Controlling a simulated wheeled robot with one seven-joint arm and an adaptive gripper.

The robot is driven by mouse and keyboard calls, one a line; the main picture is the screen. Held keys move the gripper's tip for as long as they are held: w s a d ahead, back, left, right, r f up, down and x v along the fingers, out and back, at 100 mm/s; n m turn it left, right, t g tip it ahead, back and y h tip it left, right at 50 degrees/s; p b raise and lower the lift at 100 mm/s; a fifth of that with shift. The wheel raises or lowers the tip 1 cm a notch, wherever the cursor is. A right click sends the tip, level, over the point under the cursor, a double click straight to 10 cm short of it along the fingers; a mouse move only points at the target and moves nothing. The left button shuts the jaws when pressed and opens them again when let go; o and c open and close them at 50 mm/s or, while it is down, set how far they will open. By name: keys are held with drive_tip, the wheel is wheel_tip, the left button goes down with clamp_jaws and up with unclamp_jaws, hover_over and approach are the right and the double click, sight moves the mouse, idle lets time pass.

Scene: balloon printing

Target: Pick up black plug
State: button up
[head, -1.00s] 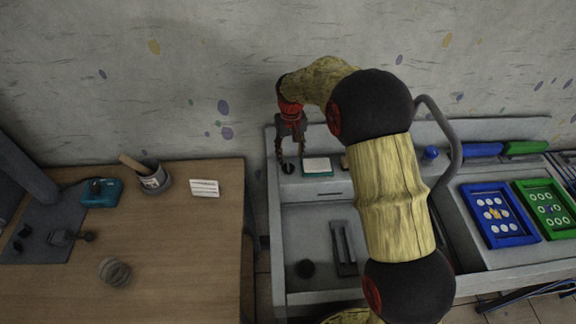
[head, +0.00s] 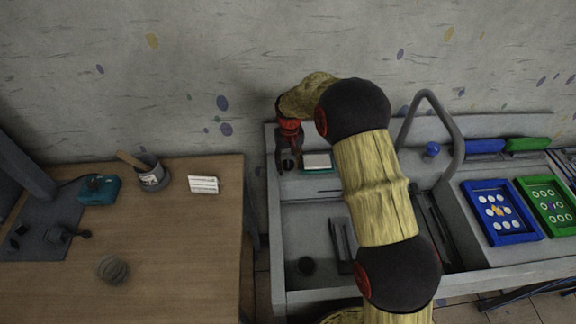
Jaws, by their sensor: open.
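A small black round piece (head: 288,165), which looks like the black plug, sits on the back ledge of the grey sink unit (head: 320,188). My gripper (head: 288,168) points down over it, open, with its fingers to either side of the piece. I cannot tell whether the fingers touch it. A round black spot (head: 306,266) shows in the floor of the left basin; it looks like the drain.
A sponge with a white top (head: 317,161) lies just right of my gripper on the ledge. A curved grey faucet (head: 455,125) stands farther right, beside blue and green rollers. A wooden table (head: 190,250) is at left, holding a pot and a white card.

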sight(290, 168)
drive_tip(key=shift+c, duration=0.7)
drive_tip(key=c, duration=0.8)
drive_tip(key=shift+r, duration=0.15)
drive_tip(key=shift+r, duration=0.6)
drive_tip(key=shift+d+r+p, duration=0.2)
drive_tip(key=shift+r+p, duration=0.35)
drive_tip(key=shift+r, duration=0.65)
drive_tip(key=s+d+r, duration=0.1)
drive_tip(key=r, duration=0.1)
drive_tip(key=s+d+r, duration=0.1)
drive_tip(key=r, duration=0.1)
drive_tip(key=s+d+r+p, duration=0.1)
drive_tip(key=d+r, duration=0.1)
drive_tip(key=shift+s, duration=0.2)
drive_tip(key=s+d+r+p, duration=0.1)
drive_tip(key=s+d+r, duration=0.1)
drive_tip(key=s+d, duration=0.2)
drive_tip(key=shift+s+d+r, duration=0.3)
drive_tip(key=shift+d, duration=0.35)
drive_tip(key=shift+s+d+r, duration=0.2)
drive_tip(key=shift+s+d, duration=0.25)
drive_tip(key=shift+d, duration=0.15)
